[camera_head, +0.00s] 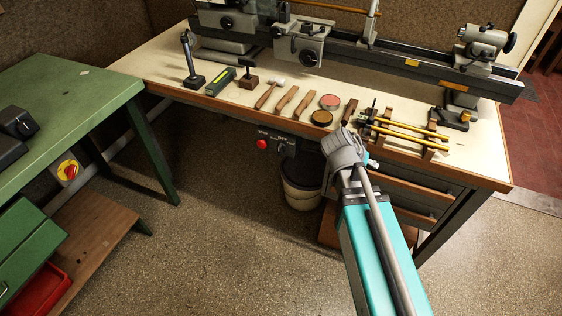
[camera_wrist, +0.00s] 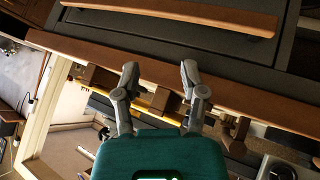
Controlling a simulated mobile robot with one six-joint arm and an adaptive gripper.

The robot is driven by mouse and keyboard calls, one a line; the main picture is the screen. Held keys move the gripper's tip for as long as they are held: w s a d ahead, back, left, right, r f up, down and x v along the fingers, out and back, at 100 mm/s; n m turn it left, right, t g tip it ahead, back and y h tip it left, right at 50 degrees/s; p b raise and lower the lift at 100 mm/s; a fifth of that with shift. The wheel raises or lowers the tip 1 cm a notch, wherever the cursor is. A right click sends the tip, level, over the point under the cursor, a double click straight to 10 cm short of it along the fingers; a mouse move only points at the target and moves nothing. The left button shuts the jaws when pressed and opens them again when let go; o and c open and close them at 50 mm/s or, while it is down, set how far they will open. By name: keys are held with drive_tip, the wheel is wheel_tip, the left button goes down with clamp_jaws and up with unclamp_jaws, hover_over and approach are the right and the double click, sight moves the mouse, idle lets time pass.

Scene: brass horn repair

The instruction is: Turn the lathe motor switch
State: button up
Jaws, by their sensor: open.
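A dark control panel with a red button (camera_head: 262,144) and a dark knob (camera_head: 284,149) hangs under the front edge of the workbench. Small lettering above them is too small to read surely. The panel's right end is close to my wrist in the head view. A red-and-yellow rotary switch (camera_head: 68,170) sits low beside the green table at the left. My gripper (camera_wrist: 160,78) is open and empty in the wrist view, with the bench's wooden edge and a dark drawer front beyond its fingers. Neither switch shows clearly in the wrist view. My arm hides the gripper's fingers in the head view.
The lathe (camera_head: 390,58) stands along the back of the workbench (camera_head: 158,66). Hand tools, tins (camera_head: 321,118) and a wooden rack with brass tubes (camera_head: 410,135) line its front. A bucket (camera_head: 301,188) stands beneath. The speckled floor (camera_head: 225,235) between the green table (camera_head: 60,95) and bench is clear.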

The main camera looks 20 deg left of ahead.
drive_tip(key=a+f+t+b, duration=0.3)
drive_tip(key=a+f+b, duration=0.1)
drive_tip(key=a+b, duration=0.35)
drive_tip(key=a+f+t+b, duration=0.3)
drive_tip(key=a+f+b, duration=0.2)
drive_tip(key=a+b, duration=0.25)
drive_tip(key=n+t+y+b, duration=0.1)
drive_tip(key=t+y+b, duration=0.45)
drive_tip(key=b, duration=0.55)
approach(279, 153)
drive_tip(key=s, duration=0.3)
drive_tip(key=shift+w+a+f+h, duration=0.1)
drive_tip(key=shift+a+f+h, duration=0.05)
drive_tip(key=shift+a+h, duration=0.25)
drive_tip(key=shift+w, duration=0.2)
drive_tip(key=w, duration=0.9)
drive_tip(key=w+d, duration=0.1)
drive_tip(key=w, duration=0.3)
drive_tip(key=shift+w, duration=0.2)
clamp_jaws()
drive_tip(key=shift+d, duration=0.1)
